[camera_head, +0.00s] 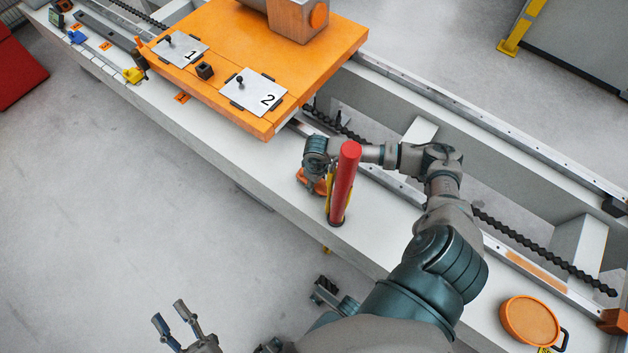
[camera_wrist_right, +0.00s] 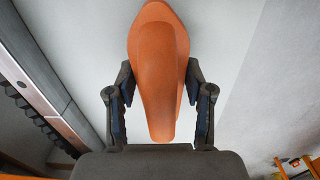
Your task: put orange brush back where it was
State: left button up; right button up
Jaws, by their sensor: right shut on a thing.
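My right gripper (camera_head: 314,168) is over the white bench ledge, shut on the orange brush (camera_head: 311,183). In the right wrist view the brush (camera_wrist_right: 158,70) sits between the two dark fingers, its rounded orange body pointing away from the palm. Its underside is hidden, and I cannot tell whether it touches the ledge. My left gripper (camera_head: 173,318) is open and empty at the lower left, over the grey floor.
A red cylinder (camera_head: 345,185) with a yellow part stands upright right beside my right gripper. The orange table (camera_head: 270,50) with plates 1 and 2 is behind to the left. A round orange lid-like object (camera_head: 530,321) lies on the ledge at the lower right. A dark chain (camera_head: 540,250) runs along the gantry.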

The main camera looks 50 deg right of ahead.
jog(key=o, duration=1.3)
jog(key=shift+d+f, duration=0.35)
jog(key=shift+d, duration=0.4)
jog(key=shift+a+r, duration=0.3)
jog(key=shift+a, duration=0.25)
jog(key=shift+w+a+r+p, duration=0.15)
jog(key=shift+r+p, duration=0.1)
jog(key=shift+r, duration=0.35)
jog(key=shift+a+r+p, duration=0.1)
jog(key=shift+r+p, duration=0.1)
jog(key=shift+r, duration=0.35)
jog(key=r, duration=0.3)
jog(key=r+p, duration=0.1)
jog(key=r, duration=0.2)
jog(key=d+r+p, duration=0.1)
jog(key=r, duration=0.2)
jog(key=shift+a+r, duration=0.15)
jog(key=shift+r, duration=0.2)
jog(key=shift+a+r, duration=0.15)
jog(key=shift+a, duration=0.15)
pick_arm(q)
notch_tip(320, 180, down, 7)
jog(key=g+y, duration=0.1)
jog(key=g, duration=0.5)
jog(key=shift+w+m, duration=0.3)
